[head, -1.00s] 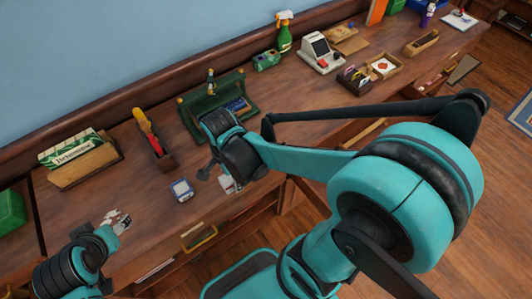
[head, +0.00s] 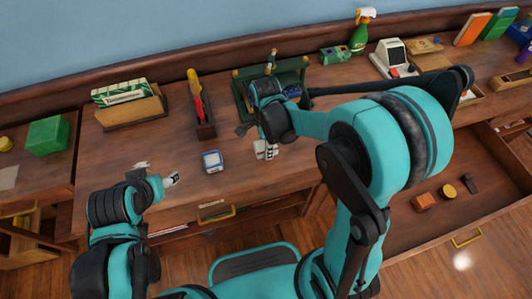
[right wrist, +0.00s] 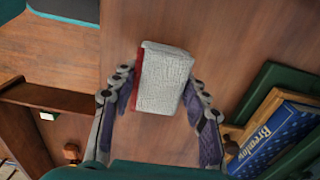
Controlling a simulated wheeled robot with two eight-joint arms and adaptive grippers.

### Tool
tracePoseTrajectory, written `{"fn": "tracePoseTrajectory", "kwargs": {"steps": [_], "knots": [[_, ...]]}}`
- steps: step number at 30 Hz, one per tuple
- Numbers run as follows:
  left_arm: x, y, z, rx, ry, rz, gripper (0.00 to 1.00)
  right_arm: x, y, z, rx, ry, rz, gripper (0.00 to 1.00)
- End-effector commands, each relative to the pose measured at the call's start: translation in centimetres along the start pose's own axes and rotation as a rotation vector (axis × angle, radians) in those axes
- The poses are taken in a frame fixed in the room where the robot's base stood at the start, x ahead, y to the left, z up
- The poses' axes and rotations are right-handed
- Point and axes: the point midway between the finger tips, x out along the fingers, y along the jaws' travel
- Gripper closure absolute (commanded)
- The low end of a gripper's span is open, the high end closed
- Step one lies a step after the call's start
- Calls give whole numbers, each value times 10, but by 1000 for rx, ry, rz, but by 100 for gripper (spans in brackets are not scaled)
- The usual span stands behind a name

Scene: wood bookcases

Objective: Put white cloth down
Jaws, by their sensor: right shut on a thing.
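The white cloth (right wrist: 165,82) is a folded, textured white block with a red edge, seen in the right wrist view. My right gripper (right wrist: 162,90) is shut on it, with a finger on each side. In the head view the cloth (head: 266,150) shows as a small white patch below my right wrist, over the desk's front part (head: 300,160). I cannot tell whether it touches the wood. My left gripper (head: 158,178) is over the desk's left front area. Its fingers are too small to read.
A blue-and-white box (head: 212,161) lies left of the right gripper. A green organiser (head: 240,100) stands behind it. A wooden holder with red and yellow items (head: 203,120) and a letter rack (head: 130,112) stand further left. An open drawer (head: 420,235) with small items juts out at right.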

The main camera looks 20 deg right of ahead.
Motion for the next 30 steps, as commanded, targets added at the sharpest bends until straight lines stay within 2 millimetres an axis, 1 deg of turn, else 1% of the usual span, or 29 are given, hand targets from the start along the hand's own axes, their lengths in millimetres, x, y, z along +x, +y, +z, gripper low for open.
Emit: {"fn": "tracePoseTrajectory", "kwargs": {"steps": [3, 7, 15, 19, 20, 21, 22, 30], "knots": [[9, 0, 6, 0, 0, 0, 40, 19, 0, 0, 0, 0, 0, 96], [17, 0, 12, 0, 0, 0, 40, 37, 0, 0, 0, 0, 0, 96], [16, 0, 11, 0, 0, 0, 40, 37, 0, 0, 0, 0, 0, 96], [19, 0, 14, 0, 0, 0, 40, 41, 0, 0, 0, 0, 0, 96], [19, 0, 13, 0, 0, 0, 40, 41, 0, 0, 0, 0, 0, 50], [18, 0, 13, 0, 0, 0, 40, 40, 0, 0, 0, 0, 0, 39], [18, 0, 13, 0, 0, 0, 40, 40, 0, 0, 0, 0, 0, 34], [18, 0, 13, 0, 0, 0, 40, 40, 0, 0, 0, 0, 0, 34]]}}
